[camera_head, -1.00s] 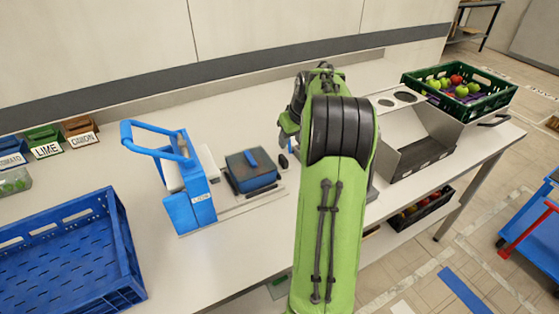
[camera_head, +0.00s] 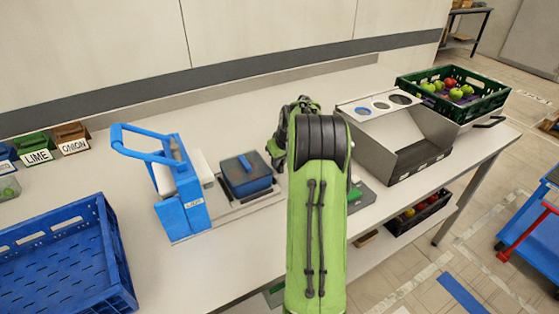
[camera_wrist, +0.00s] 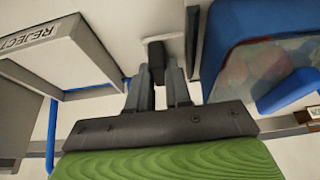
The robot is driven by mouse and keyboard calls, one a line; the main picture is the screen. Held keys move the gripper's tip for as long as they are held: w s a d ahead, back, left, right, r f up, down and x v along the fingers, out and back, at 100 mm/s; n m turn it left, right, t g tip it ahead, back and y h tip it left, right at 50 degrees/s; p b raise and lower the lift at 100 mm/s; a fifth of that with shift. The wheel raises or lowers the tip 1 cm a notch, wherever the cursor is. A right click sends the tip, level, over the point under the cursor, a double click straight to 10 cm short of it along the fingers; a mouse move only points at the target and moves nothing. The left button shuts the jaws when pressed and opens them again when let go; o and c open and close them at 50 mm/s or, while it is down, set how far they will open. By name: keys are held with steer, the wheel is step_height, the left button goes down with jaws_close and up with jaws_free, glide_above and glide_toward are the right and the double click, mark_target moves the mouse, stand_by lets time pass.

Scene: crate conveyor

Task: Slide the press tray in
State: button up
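The press tray (camera_head: 246,198) is a flat slide on the table, jutting right from the blue press (camera_head: 186,205). My gripper (camera_head: 279,152) is low at the tray's right end, partly hidden by my arm in the head view. In the wrist view, the two fingers of my gripper (camera_wrist: 158,82) stand on both sides of a small black knob (camera_wrist: 156,55). I cannot tell whether they clamp it. The blue box also shows in the wrist view (camera_wrist: 228,35).
A blue crate (camera_head: 118,275) stands at left, near labelled bins (camera_head: 36,157).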

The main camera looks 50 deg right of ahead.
mark_target(240, 171)
jaws_close()
steer(key=w+a, duration=0.1)
steer(key=a, duration=0.3)
steer(key=w+a+b, duration=0.1)
steer(key=a, duration=0.3)
steer(key=w+a+b, duration=0.1)
steer(key=w+a, duration=0.1)
steer(key=a, duration=0.2)
steer(key=shift+a, duration=0.25)
steer(key=o, duration=0.7)
jaws_free()
